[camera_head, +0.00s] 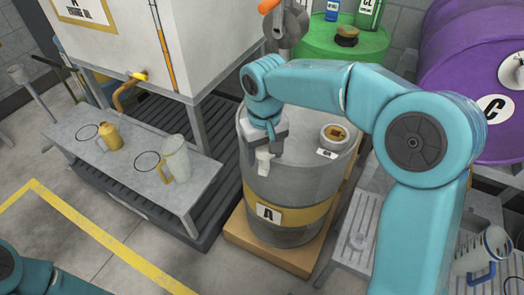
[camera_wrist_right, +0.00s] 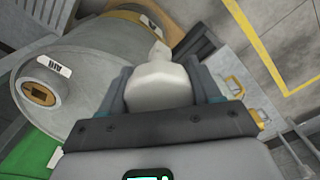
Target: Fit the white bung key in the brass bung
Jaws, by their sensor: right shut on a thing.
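The brass bung (camera_head: 334,133) sits in a pale round collar on top of the grey drum (camera_head: 300,175) marked A. In the right wrist view the brass bung (camera_wrist_right: 39,93) shows at the left, with a dark slot in it. My right gripper (camera_head: 264,147) is shut on the white bung key (camera_head: 263,164), over the left part of the drum top, left of the bung and apart from it. In the right wrist view the key (camera_wrist_right: 158,80) sits between both fingers. My left arm shows only in part at the lower left; its gripper is out of view.
A small label lies beside the bung. A grey bench (camera_head: 135,165) at the left holds a yellow jug (camera_head: 109,136) and a clear jug (camera_head: 175,158).

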